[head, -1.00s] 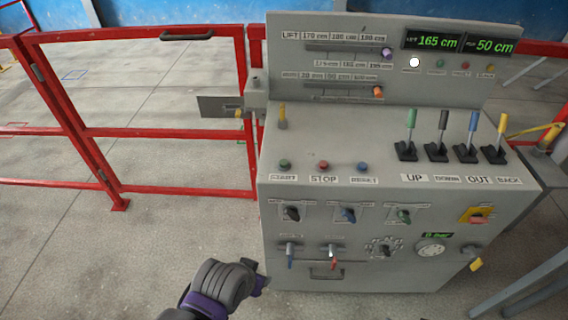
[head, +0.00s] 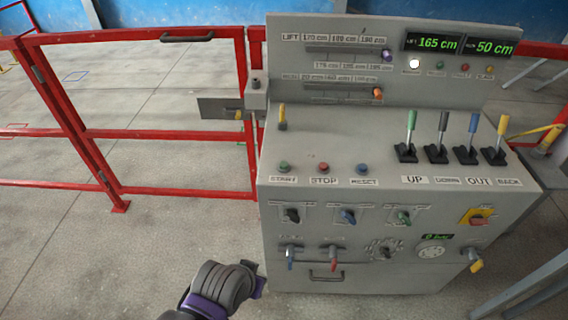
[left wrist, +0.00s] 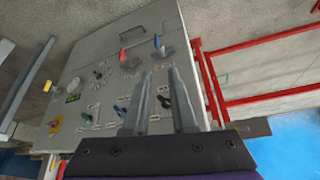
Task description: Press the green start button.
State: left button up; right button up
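The green start button (head: 284,167) sits at the left of the control panel's (head: 390,140) sloped top, above its START label. It stands proud and nothing covers it in the head view. My left gripper (head: 257,279) is low, at the panel's front left corner, below and left of the button and apart from it. In the left wrist view its two fingers (left wrist: 160,75) are apart with nothing between them, in front of the panel's front face. I cannot make out the start button in that view. My right gripper is not in view.
The red stop button (head: 324,168) and blue reset button (head: 362,168) are right of start. A yellow-topped peg (head: 282,117) stands behind it. Several levers (head: 410,145) rise at the right. Valve handles (head: 290,257) stick out in front. A red fence (head: 180,133) stands left.

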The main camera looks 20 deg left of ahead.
pick_arm(q)
grip_shut()
dwell(1.4)
